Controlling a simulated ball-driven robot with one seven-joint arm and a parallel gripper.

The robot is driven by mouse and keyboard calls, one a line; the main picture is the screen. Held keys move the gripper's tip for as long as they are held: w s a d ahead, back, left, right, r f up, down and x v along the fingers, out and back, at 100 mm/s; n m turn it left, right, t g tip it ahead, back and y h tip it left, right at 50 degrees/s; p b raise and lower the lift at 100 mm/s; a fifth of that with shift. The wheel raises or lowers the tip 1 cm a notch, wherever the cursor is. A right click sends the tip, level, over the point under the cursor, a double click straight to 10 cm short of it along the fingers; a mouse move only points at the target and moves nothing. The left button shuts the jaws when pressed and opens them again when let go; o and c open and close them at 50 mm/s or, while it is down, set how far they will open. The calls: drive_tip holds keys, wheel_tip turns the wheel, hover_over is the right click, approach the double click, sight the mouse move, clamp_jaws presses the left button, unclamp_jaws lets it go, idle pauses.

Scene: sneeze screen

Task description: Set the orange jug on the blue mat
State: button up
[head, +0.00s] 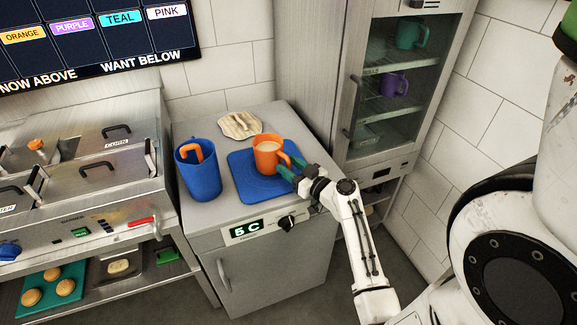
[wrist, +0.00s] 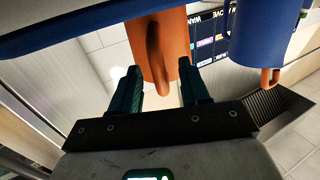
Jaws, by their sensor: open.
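The orange jug (head: 267,154) stands upright on the blue mat (head: 247,187), with pale liquid inside and its handle toward my gripper. My gripper (head: 291,172) has dark green fingers and is at the handle side of the jug. In the wrist view, the jug (wrist: 158,40) and its handle show between and beyond the open fingers of my gripper (wrist: 160,85). The fingers are apart and not closed on the handle. The mat's edge (wrist: 70,30) shows along the top of the wrist view.
A tall blue jug (head: 199,174) with an orange handle inside or behind its rim stands left of the mat. A pale flat item (head: 239,125) lies behind it. A glass-door cabinet (head: 392,90) stands to the right. A hot counter with lids (head: 95,165) is at left.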

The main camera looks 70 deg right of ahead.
drive_tip(key=b+v, duration=0.3)
drive_tip(key=v, duration=0.7)
drive_tip(key=w+a+f+n+g+y, duration=0.1)
drive_tip(key=w+a+f+n+y, duration=0.15)
drive_tip(key=a, duration=0.35)
drive_tip(key=w+a+f+n+g+y, duration=0.1)
drive_tip(key=w+a+f+g+y, duration=0.1)
drive_tip(key=a+f+y, duration=0.3)
drive_tip(key=w+a+f+n+g+y, duration=0.1)
drive_tip(key=w+a+y, duration=0.1)
drive_tip(key=a, duration=0.5)
drive_tip(key=s+a+f+g+h, duration=0.1)
drive_tip(key=s+a+f+g, duration=0.1)
drive_tip(key=s+a+g, duration=0.7)
drive_tip(key=a+g, duration=0.2)
drive_tip(key=a, duration=0.1)
drive_tip(key=shift+a+f, duration=0.15)
drive_tip(key=shift+f, duration=0.05)
drive_tip(key=shift+n+h, duration=0.25)
